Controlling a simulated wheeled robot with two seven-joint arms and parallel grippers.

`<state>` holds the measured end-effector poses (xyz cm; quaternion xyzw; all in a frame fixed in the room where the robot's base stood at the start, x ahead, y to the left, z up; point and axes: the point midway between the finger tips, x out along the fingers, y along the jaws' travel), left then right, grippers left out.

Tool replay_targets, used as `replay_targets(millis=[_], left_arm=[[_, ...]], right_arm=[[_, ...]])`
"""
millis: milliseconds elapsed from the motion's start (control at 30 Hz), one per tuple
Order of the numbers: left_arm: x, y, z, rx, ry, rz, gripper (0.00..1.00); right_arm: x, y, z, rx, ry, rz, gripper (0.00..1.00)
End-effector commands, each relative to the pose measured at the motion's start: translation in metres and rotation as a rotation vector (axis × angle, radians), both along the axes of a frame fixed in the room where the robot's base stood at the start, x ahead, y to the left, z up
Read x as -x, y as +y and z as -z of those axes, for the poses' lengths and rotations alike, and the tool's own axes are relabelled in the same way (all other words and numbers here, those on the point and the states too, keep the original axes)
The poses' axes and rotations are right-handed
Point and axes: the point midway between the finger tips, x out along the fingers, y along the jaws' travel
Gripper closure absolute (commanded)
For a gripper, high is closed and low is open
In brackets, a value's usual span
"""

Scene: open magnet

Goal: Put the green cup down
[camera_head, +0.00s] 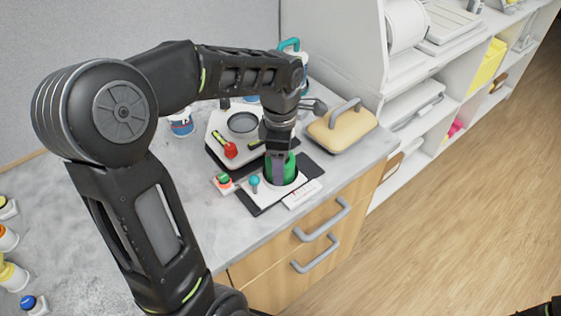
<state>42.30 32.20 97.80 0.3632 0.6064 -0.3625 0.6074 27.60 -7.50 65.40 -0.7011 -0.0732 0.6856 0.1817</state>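The green cup (290,168) is at the counter's front edge, over a white device with a dark border (262,189). My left gripper (278,178) reaches down from above, with a grey finger against the near side of the cup. The other finger is hidden behind the cup, and the gripper appears closed around it. The cup looks upright. Its base is low over a dark round spot on the device, and I cannot tell whether it touches. My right gripper is not in view; only a dark bit of what may be that arm shows at the bottom right corner.
A device with a red knob (230,150) stands just behind the cup. A tan block with a grey handle (342,127) is to the right. A blue-and-white container (180,124) stands behind left. Several small bottles line the left edge. The grey counter (225,235) is bare at front left.

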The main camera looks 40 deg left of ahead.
Motion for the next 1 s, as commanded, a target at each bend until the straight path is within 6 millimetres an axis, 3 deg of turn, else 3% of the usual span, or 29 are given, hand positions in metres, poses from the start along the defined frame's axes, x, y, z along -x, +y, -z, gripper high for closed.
replay_targets(millis=[333,367,600,1000], left_arm=[[0.002,-0.001,0.013,0.002,0.009,0.000,0.88],[0.002,-0.001,0.014,0.003,0.011,0.000,0.36],[0.003,0.000,0.015,0.004,0.012,-0.003,0.17],[0.003,0.000,0.007,0.005,0.013,-0.005,0.17]], right_arm=[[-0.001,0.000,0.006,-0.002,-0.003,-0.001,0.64],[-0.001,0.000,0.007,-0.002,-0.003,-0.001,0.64],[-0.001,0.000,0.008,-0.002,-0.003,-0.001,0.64],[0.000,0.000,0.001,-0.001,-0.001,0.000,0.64]])
